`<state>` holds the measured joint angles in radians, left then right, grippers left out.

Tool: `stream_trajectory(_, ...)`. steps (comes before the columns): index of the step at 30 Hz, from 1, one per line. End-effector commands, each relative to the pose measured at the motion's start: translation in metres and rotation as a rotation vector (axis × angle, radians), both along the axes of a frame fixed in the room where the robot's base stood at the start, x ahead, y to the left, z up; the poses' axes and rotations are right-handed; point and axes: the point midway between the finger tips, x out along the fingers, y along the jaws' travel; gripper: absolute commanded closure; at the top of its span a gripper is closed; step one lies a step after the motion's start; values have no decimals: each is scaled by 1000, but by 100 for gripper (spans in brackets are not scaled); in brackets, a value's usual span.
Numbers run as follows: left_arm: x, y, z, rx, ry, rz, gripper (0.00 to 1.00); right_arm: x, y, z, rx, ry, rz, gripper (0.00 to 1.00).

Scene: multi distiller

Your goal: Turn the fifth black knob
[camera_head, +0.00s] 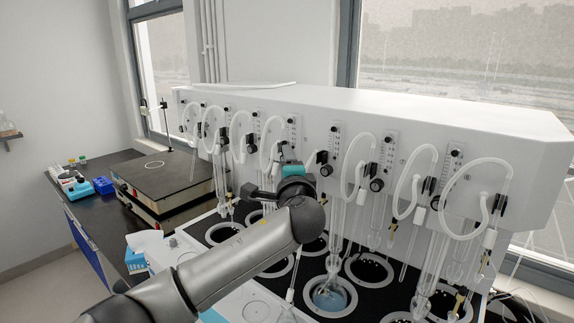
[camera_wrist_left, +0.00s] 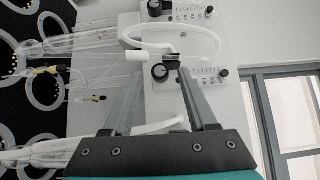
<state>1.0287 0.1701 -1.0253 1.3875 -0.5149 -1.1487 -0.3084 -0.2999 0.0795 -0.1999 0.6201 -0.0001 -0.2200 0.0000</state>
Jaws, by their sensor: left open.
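A white distiller housing (camera_head: 400,120) carries a row of black knobs, each near a small scale panel and a looped white tube. My left gripper (camera_head: 294,168) is up at the middle of the row, and its fingertips are hard to make out there. One black knob (camera_head: 326,170) shows just to its right, another (camera_head: 376,184) farther right. In the left wrist view my open gripper (camera_wrist_left: 162,78) has a round black knob (camera_wrist_left: 160,72) ahead between its fingertips; contact cannot be told. A second knob (camera_wrist_left: 155,8) is at the top edge. My right gripper is not in view.
White tubes (camera_head: 355,160) loop out close to the gripper, and glassware hangs below the housing. Black heating wells (camera_head: 370,270) sit beneath, one holding bluish liquid. A dark bench (camera_head: 130,170) with a hot plate stands at left.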

Motion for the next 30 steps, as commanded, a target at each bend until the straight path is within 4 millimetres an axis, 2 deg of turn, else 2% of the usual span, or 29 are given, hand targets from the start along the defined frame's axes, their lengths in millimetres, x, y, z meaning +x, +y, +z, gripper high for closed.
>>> stream_trajectory(5, -4, -1, 0, -1, -1, -1, 42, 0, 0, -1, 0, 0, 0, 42)
stream_trajectory(11, -22, -4, -1, -2, -1, -2, 42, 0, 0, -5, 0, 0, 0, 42)
stream_trajectory(30, -121, -20, -3, -3, 1, -4, 42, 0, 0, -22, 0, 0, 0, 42)
